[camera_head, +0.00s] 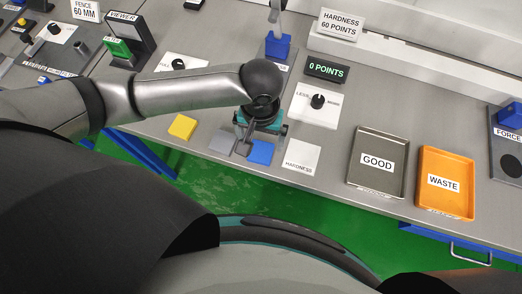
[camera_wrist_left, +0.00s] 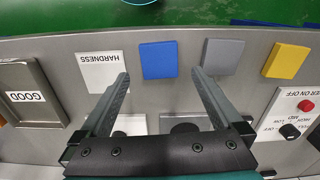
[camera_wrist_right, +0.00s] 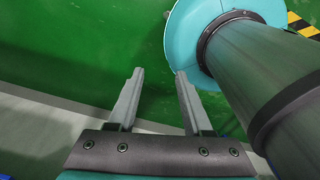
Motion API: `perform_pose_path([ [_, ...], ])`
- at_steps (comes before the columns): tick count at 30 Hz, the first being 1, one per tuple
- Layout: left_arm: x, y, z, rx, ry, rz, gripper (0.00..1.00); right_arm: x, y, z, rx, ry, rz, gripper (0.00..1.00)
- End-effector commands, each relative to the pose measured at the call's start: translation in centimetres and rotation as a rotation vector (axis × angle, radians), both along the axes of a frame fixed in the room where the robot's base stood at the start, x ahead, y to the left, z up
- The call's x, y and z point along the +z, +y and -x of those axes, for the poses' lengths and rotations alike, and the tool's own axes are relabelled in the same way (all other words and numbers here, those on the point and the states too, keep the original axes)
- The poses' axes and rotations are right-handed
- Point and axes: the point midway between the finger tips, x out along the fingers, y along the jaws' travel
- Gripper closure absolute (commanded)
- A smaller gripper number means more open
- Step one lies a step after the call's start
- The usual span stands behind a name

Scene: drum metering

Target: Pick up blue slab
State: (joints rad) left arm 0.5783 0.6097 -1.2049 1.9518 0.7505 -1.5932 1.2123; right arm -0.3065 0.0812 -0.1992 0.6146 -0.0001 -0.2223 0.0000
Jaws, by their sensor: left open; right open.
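The blue slab (camera_head: 261,152) lies flat on the grey bench near its front edge, between a grey slab (camera_head: 223,142) and the white HARDNESS card (camera_head: 300,155). My left gripper (camera_head: 245,147) is above the bench at the blue slab and hides part of it in the head view. In the left wrist view the blue slab (camera_wrist_left: 158,60) shows whole, ahead of and between the fingertips (camera_wrist_left: 160,75). The left jaws are open and empty. My right gripper (camera_wrist_right: 159,72) is open and empty over green floor, away from the bench.
A yellow slab (camera_head: 182,127) lies left of the grey slab. The GOOD tray (camera_head: 356,184) and orange WASTE tray (camera_head: 427,202) stand to the right. A dial panel (camera_head: 312,107) and a 0 POINTS display (camera_head: 326,69) are behind.

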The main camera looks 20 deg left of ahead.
Motion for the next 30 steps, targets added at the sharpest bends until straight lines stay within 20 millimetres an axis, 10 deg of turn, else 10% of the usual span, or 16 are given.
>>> perform_pose_path([
  [23, -5.7, -0.1, 0.5, -0.002, -0.001, 0.001, 0.0, -1.2, 0.4, -1.0, 0.001, -0.018, -0.006, 0.5],
  [30, -5.7, -0.1, 0.5, -0.002, -0.001, 0.001, 0.26, -1.2, 0.3, -0.7, 0.001, -0.013, -0.005, 0.5],
])
